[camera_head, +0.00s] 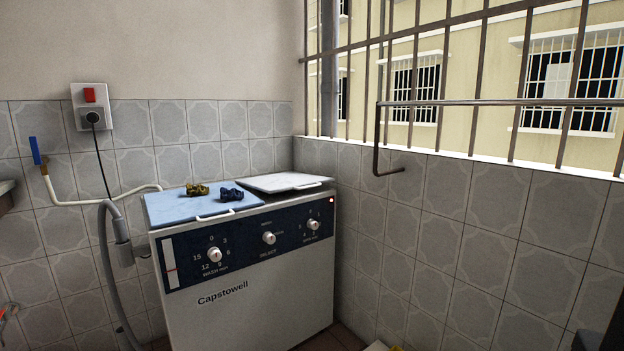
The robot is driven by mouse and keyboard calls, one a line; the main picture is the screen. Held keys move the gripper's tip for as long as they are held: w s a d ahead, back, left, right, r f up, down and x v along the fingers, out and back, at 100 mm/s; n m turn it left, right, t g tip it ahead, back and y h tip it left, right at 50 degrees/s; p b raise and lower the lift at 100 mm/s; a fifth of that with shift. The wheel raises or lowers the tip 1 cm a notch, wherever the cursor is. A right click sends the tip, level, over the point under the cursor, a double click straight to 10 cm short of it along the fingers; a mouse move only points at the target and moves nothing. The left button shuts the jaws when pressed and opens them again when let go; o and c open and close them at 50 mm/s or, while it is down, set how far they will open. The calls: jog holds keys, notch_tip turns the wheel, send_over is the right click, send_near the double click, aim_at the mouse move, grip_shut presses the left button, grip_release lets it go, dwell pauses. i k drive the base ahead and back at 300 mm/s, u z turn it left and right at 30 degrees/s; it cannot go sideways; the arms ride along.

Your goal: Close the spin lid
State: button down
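A white twin-tub washing machine (250,310) with a dark blue control panel stands in the tiled corner. Its right-hand lid, the pale grey spin lid (283,181), lies nearly flat over the right tub. A dark gap shows under its front and right edges, so it looks slightly raised; I cannot tell whether it is fully seated. The light blue wash lid (172,207) lies flat on the left. My gripper is not in view.
A yellow clip-like item (197,189) and a dark blue one (231,194) lie on the wash lid, near the spin lid. A grey hose (108,255) hangs left. A metal rail (480,102) crosses the barred window.

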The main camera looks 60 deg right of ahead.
aim_at(287, 181)
jog(key=z, duration=0.75)
jog(key=i, duration=1.3)
jog(key=z, duration=0.95)
